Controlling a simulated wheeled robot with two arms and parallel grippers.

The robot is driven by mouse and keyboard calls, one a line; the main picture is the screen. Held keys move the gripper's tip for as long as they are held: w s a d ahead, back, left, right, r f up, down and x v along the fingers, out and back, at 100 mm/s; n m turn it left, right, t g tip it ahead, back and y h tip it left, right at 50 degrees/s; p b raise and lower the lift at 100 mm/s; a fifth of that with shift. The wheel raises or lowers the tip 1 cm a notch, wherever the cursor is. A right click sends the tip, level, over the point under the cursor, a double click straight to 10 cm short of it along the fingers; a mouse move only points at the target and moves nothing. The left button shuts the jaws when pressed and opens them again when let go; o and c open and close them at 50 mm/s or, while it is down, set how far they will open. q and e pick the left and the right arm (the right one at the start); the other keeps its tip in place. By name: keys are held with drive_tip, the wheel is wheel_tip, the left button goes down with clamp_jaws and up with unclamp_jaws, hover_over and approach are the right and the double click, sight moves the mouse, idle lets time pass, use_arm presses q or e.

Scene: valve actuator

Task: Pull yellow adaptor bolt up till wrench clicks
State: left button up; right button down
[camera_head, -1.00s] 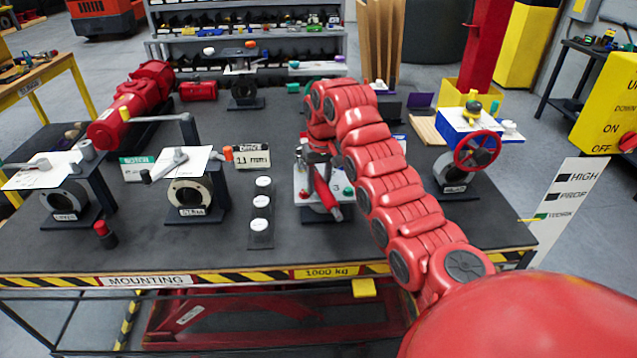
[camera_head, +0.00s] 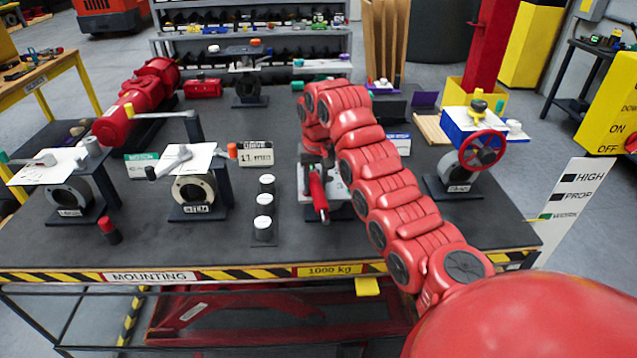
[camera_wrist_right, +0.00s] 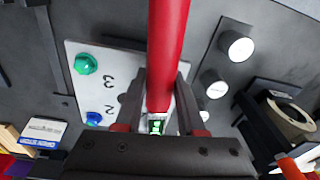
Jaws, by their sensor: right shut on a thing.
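My right gripper (camera_head: 314,162) is over the small stand at the middle front of the bench. It is shut on the red-handled wrench (camera_head: 318,192), whose handle points toward the bench's front edge. In the right wrist view the red handle (camera_wrist_right: 168,50) runs between the dark fingers (camera_wrist_right: 160,105), with a small green display near them. Below is a white plate (camera_wrist_right: 112,62) with a green bolt (camera_wrist_right: 86,64) by the number 3 and a blue bolt (camera_wrist_right: 94,118) by the number 2. No yellow bolt shows on this plate; part is hidden by my gripper. My left gripper is not in view.
Several white-topped posts (camera_head: 264,222) stand just left of the wrench. A valve stand (camera_head: 197,190) is further left. A valve with a red handwheel (camera_head: 482,150) and yellow knob (camera_head: 479,106) stands right of my arm. The bench front is mostly clear.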

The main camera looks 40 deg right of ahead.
drive_tip(key=shift+w+a+m, duration=0.2)
drive_tip(key=shift+a+m, duration=0.15)
drive_tip(key=shift+m, duration=0.05)
drive_tip(key=shift+w+a+m, duration=0.4)
drive_tip(key=shift+a+m, duration=0.2)
idle(0.3)
drive_tip(key=shift+r+p, duration=0.25)
drive_tip(key=shift+p, duration=0.05)
drive_tip(key=shift+a+r+p, duration=0.1)
drive_tip(key=shift+r+p, duration=0.6)
drive_tip(key=shift+r, duration=0.15)
drive_tip(key=shift+r+p, duration=1.05)
drive_tip(key=shift+r, duration=0.4)
drive_tip(key=shift+f, duration=0.1)
